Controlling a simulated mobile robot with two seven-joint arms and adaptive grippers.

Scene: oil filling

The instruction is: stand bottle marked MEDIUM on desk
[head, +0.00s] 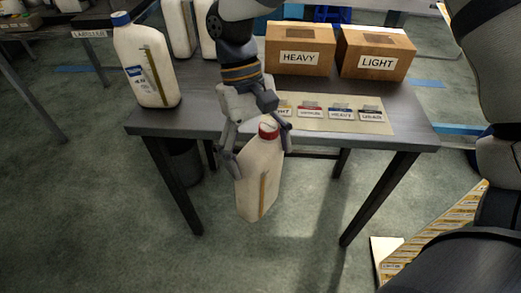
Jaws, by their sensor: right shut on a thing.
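A cream bottle with a red cap (259,184) hangs upright, slightly tilted, in front of the desk's near edge. No MEDIUM mark can be read on the side facing me. My right gripper (259,150) comes down from above and is shut around the bottle's upper part, just below the cap. The desk (205,112) is dark grey and stands behind the held bottle. My left gripper is not in view.
A blue-capped bottle (146,65) stands at the desk's left end, with more white bottles (181,28) behind. Boxes marked HEAVY (299,58) and LIGHT (376,62) stand at the back. A label card (345,124) lies on the desk's near right part.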

